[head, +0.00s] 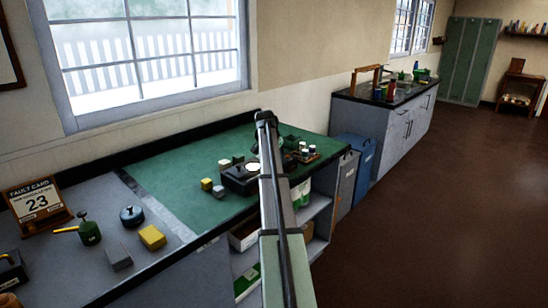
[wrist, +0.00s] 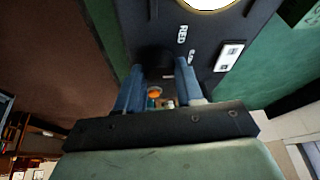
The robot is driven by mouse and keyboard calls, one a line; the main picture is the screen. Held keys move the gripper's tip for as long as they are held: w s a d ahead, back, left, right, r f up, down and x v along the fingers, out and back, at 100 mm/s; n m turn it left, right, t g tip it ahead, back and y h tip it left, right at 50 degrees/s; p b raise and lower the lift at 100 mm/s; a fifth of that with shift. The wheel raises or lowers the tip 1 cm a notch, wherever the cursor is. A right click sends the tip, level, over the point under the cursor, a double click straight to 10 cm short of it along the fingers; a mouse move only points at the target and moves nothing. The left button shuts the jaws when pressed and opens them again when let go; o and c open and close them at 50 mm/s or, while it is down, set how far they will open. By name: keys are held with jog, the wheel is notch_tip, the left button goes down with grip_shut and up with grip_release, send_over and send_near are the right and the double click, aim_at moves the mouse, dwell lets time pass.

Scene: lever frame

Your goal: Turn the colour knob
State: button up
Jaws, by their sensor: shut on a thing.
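The black lamp box (head: 238,181) sits on the green bench mat in the head view, with a pale round lamp (head: 253,167) on its top. In the wrist view the box's dark face (wrist: 205,50) shows a bright round window (wrist: 208,3), the printed word RED and a small white plate (wrist: 229,56). My gripper (wrist: 158,72) is shut on the dark colour knob (wrist: 155,57), one blue-grey finger on each side. The fingers partly hide the knob, and I cannot tell its setting. In the head view my arm hides the gripper's fingers and the knob.
An oil can (head: 88,232), a blue round pot (head: 132,216) and a fault card (head: 38,203) stand on the grey bench.

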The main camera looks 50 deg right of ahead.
jog(key=shift+n, duration=0.3)
jog(key=n+t, duration=0.1)
jog(key=n, duration=0.1)
jog(key=n+y, duration=0.1)
jog(key=n, duration=0.1)
jog(key=shift+s+d+n+t, duration=0.1)
jog(key=shift+s+n+t, duration=0.05)
jog(key=shift+n+t, duration=0.2)
jog(key=shift+d+n+t+y, duration=0.1)
jog(key=shift+n+t+y, duration=0.25)
jog(key=shift+n, duration=0.75)
jog(key=shift+d+n+t+y, duration=0.15)
jog(key=shift+n+y, duration=0.3)
jog(key=shift+n, duration=0.6)
jog(key=shift+a, duration=0.15)
jog(key=o, duration=1)
jog(key=shift+o, duration=0.2)
jog(key=v, duration=1.4)
